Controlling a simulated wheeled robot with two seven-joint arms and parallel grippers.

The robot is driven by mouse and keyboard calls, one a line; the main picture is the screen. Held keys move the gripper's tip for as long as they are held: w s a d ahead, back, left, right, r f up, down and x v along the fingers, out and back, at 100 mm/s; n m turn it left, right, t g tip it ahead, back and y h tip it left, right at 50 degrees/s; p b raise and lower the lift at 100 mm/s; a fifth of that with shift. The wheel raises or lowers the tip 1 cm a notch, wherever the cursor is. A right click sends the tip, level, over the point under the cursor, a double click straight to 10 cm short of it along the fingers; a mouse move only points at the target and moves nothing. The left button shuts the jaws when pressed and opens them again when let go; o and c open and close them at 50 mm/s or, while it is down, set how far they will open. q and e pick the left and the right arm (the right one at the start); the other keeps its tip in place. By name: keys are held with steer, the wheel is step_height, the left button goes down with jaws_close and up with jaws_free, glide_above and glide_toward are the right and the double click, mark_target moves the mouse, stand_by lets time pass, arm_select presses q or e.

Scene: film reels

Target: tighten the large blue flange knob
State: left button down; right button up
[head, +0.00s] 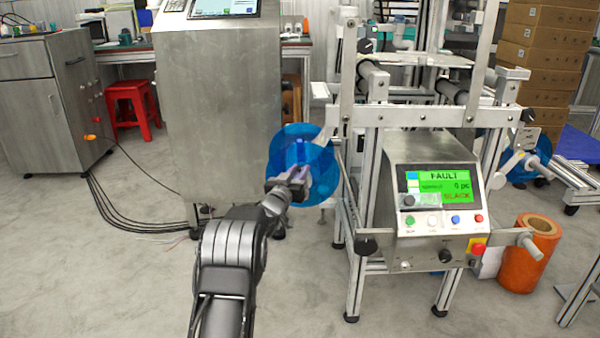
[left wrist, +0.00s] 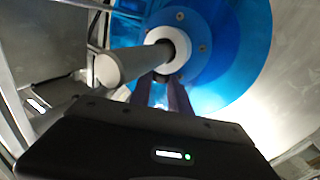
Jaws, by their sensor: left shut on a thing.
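The large blue flange (head: 318,160) is a translucent blue disc on the left side of the metal machine, and it fills the upper right of the left wrist view (left wrist: 240,45). At its hub is a white ring with a pale shaft (left wrist: 135,62) standing out from it. My left gripper (head: 298,180) is in front of the disc in the head view. In the left wrist view its purple fingers (left wrist: 165,95) reach to the hub just below the white ring, shut on the knob there. The fingers mostly hide the gripped part. My right gripper is not in view.
The machine's control panel (head: 445,187) shows FAULT on a green screen, right of the flange. A tall metal cabinet (head: 220,95) stands behind my left gripper. A second blue disc (head: 520,170) and an orange roll (head: 527,255) are farther right. The floor at left is mostly clear, with black cables.

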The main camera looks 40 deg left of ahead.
arm_select(q)
steer(key=shift+a+m+h, duration=0.1)
steer(key=shift+m+h, duration=0.2)
steer(key=shift+h, duration=0.1)
steer(key=c, duration=1.2)
jaws_free()
steer(key=shift+y, duration=0.3)
